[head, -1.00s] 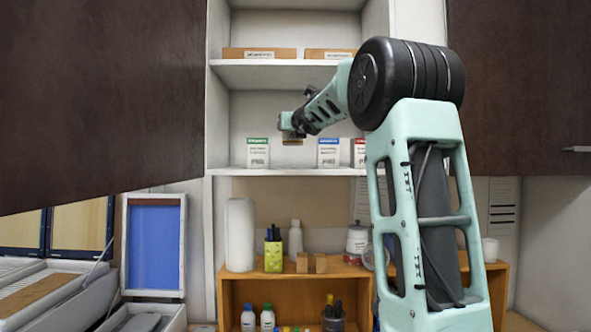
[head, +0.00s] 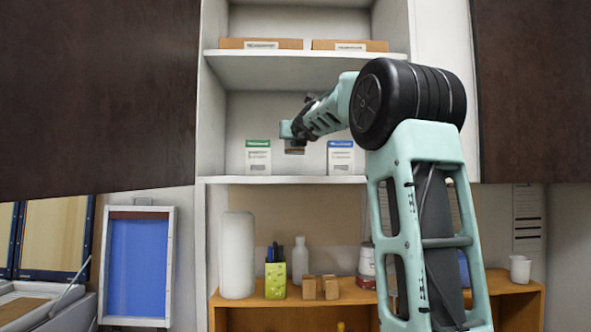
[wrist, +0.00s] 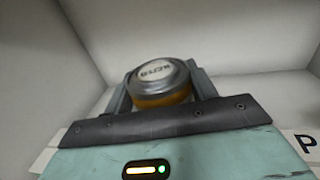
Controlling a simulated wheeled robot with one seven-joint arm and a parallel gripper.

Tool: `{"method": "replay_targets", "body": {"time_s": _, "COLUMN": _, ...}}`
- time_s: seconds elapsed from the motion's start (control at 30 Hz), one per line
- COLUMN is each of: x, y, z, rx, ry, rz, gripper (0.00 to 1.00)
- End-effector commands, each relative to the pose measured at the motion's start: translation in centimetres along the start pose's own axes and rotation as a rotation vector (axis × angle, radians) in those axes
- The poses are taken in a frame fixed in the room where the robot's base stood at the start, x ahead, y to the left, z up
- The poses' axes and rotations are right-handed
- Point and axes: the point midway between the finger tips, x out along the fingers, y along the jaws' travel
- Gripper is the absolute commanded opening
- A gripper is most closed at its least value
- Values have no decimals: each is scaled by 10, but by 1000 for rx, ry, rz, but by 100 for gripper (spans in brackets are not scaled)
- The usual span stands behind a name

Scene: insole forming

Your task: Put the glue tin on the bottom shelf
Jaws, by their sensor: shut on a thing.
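The glue tin (wrist: 162,84), amber with a grey lettered lid, is held between the fingers of my gripper (wrist: 160,92) in the wrist view. In the head view my gripper (head: 294,140) reaches into the wall cabinet, and the tin (head: 295,149) shows as a small brownish patch beneath it. The tin appears to be above the bottom shelf (head: 300,181), with a gap under it. It is between a green-topped box (head: 258,158) and a blue-topped box (head: 341,158) standing on that shelf.
An upper shelf (head: 300,54) carries two cardboard boxes (head: 262,43). Dark doors flank the cabinet. Below, a wooden unit (head: 245,301) holds a white roll (head: 237,255), a green pen cup (head: 275,280) and a white bottle (head: 300,261). Free shelf space lies between the two labelled boxes.

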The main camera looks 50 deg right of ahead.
Motion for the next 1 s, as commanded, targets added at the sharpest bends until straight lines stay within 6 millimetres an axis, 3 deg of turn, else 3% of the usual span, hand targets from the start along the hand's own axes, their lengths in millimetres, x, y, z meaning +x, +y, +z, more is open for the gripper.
{"method": "replay_targets", "body": {"time_s": 0.03, "x": 0, "y": 1, "z": -17, "rx": 0, "ry": -1, "rz": 2, "gripper": 27}}
{"method": "replay_targets", "body": {"time_s": 0.1, "x": 0, "y": 1, "z": -25, "rx": -1, "ry": -2, "rz": 2, "gripper": 27}}
{"method": "replay_targets", "body": {"time_s": 0.33, "x": 0, "y": 1, "z": -36, "rx": -1, "ry": -2, "rz": 2, "gripper": 27}}
{"method": "replay_targets", "body": {"time_s": 0.57, "x": 0, "y": 0, "z": -65, "rx": -1, "ry": -1, "rz": 1, "gripper": 27}}
{"method": "replay_targets", "body": {"time_s": 0.97, "x": 0, "y": 1, "z": -68, "rx": -1, "ry": -1, "rz": 1, "gripper": 27}}
{"method": "replay_targets", "body": {"time_s": 1.0, "x": 0, "y": 1, "z": -68, "rx": -1, "ry": 1, "rz": 1, "gripper": 62}}
